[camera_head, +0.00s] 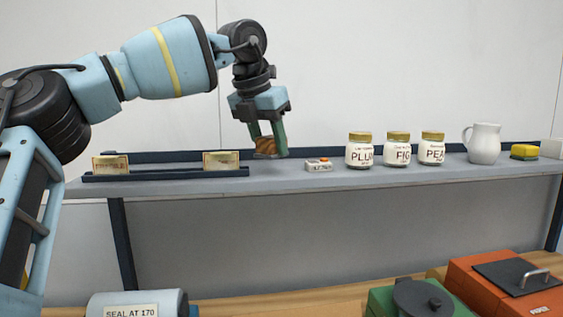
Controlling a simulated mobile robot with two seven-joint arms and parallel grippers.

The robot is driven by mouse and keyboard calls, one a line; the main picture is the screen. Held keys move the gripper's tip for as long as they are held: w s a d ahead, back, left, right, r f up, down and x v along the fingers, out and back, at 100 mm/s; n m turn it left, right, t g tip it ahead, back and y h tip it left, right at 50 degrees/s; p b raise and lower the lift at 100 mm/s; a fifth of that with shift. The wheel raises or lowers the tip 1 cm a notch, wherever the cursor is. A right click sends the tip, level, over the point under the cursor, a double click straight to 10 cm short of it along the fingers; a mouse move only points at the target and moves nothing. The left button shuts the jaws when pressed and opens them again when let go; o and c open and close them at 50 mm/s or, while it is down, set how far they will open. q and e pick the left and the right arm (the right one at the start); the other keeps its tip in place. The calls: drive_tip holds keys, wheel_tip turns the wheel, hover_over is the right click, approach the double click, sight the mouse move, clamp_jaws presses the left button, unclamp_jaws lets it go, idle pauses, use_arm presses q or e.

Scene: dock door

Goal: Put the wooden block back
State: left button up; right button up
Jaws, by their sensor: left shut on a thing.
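My left gripper (267,145) points down over the grey shelf (300,178), between the dark rail on the left and a small white box. It is shut on the wooden block (265,147), a brown piece with visible grain between the two green fingers. The block is at or just above the shelf surface; I cannot tell whether it touches. My right gripper is not in view.
A dark rail (165,174) holds two cards (110,163) (221,160). Right of the gripper are a small white box (319,165), three jars (397,150), a white pitcher (483,144) and a yellow sponge (524,152). Below are a red box (500,288) and a labelled cylinder (137,304).

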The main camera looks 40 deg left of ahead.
sight(274, 156)
use_arm(q)
drive_tip(key=shift+w, duration=0.4)
drive_tip(key=shift+r, duration=0.15)
drive_tip(key=shift+w+f, duration=0.2)
drive_tip(key=shift+w, duration=0.3)
drive_tip(key=shift+s+f+b, duration=0.1)
drive_tip(key=shift+f+b, duration=0.25)
drive_tip(key=shift+f, duration=1.25)
drive_tip(key=shift+f, duration=0.2)
drive_tip(key=o, duration=0.9)
drive_tip(key=shift+o, duration=0.2)
